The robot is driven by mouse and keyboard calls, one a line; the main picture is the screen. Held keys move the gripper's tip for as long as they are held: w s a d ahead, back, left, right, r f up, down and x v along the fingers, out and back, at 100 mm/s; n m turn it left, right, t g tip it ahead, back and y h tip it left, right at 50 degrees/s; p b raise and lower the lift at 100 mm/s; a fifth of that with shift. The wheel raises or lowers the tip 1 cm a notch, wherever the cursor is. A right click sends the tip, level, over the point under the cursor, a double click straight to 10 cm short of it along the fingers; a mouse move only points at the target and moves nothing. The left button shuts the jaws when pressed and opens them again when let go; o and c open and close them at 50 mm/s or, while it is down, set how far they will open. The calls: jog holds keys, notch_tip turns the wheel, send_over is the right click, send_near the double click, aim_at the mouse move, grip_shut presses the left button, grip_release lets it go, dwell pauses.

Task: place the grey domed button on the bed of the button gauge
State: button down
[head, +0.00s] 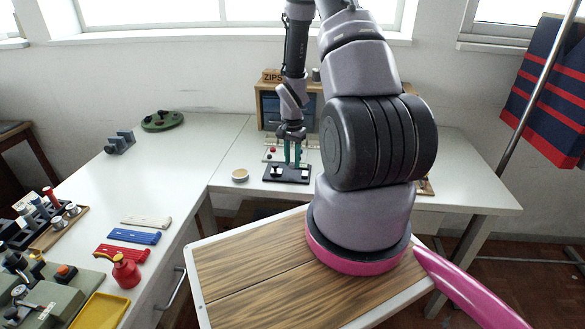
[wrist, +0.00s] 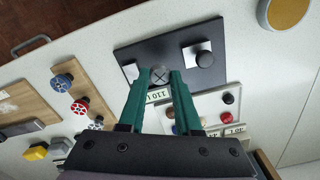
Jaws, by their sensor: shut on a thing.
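My gripper (wrist: 160,77) has green fingers, shut on the grey domed button (wrist: 159,75), a small round piece with a cross mark on top. The fingertips are over the near edge of a dark board (wrist: 160,47), beside one of its white squares; I cannot tell the button's height. In the head view my gripper (head: 292,163) points down at this board (head: 287,180) on the back table, and the button is too small to make out. A grey-green device with a round dial (head: 18,291), which looks like the button gauge, is at the lower left; its bed is not clear.
A dark knob (wrist: 205,59) stands on the board's other white square. A pale tray of several small buttons (wrist: 213,103) is close by. A round tan-topped dish (head: 240,175) is left of the board. Red, blue and pale strips (head: 134,236) and a yellow tray (head: 101,311) lie on the left table.

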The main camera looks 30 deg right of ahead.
aim_at(292, 167)
jog(key=shift+f, duration=1.55)
jog(key=c, duration=0.9)
grip_release()
jog(key=shift+f, duration=0.15)
